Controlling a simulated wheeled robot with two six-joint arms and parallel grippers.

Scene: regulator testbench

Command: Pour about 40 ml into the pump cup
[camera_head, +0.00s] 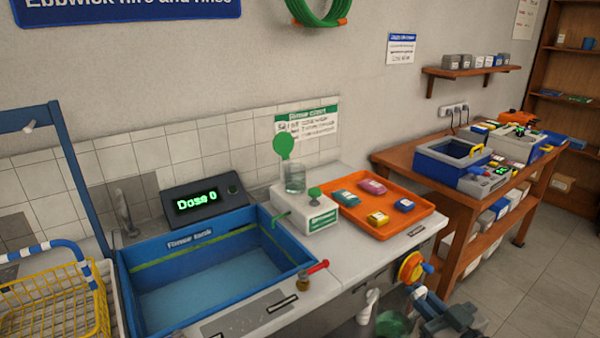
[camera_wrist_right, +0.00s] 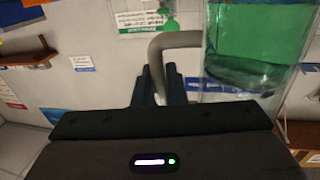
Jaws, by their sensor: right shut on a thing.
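The pump cup (camera_head: 295,178) is a small clear cup on top of the white pump box (camera_head: 310,212); a round green disc (camera_head: 283,147) stands above it. My right gripper (camera_head: 419,298) is low at the bottom right of the head view, in front of the bench and well away from the cup. It is shut on the grey handle (camera_wrist_right: 172,45) of a clear jug (camera_head: 392,322) with green in it. The jug also fills the upper right of the right wrist view (camera_wrist_right: 250,70). Its base is cut off in the head view. My left gripper is not in view.
A display (camera_head: 201,201) reads "Dose 0" behind the blue rinse tank (camera_head: 308,247). An orange tray (camera_head: 352,217) with several coloured blocks lies right of the pump box. A yellow basket (camera_head: 45,310) stands left.

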